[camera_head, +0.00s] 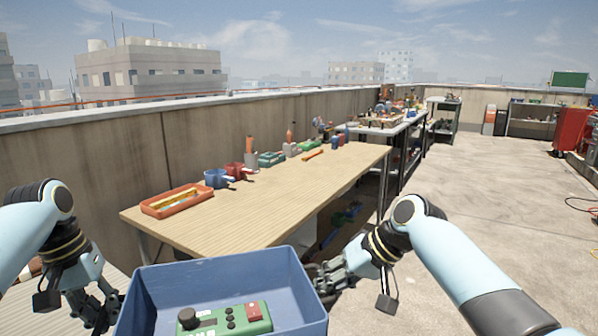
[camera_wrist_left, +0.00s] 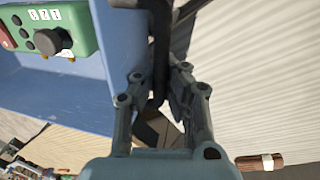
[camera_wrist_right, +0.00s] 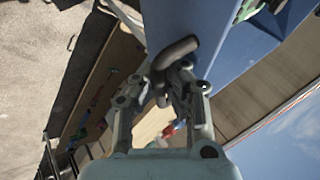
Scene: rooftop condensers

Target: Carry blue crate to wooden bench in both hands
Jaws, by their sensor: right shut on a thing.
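The blue crate (camera_head: 225,271) is low in the head view, in front of the wooden bench (camera_head: 262,205) and between my two grippers. A green control box (camera_head: 225,320) with dark knobs and a red part lies in the crate. My right gripper (camera_head: 325,278) is shut on a dark handle (camera_wrist_right: 178,50) on the crate's right side. My left gripper (camera_head: 105,312) is at the crate's left side. In the left wrist view, a dark handle (camera_wrist_left: 160,55) passes between its fingers; whether they grip it is unclear.
The bench's near middle and front are clear. A parapet wall (camera_head: 110,158) runs behind. Open concrete floor lies right.

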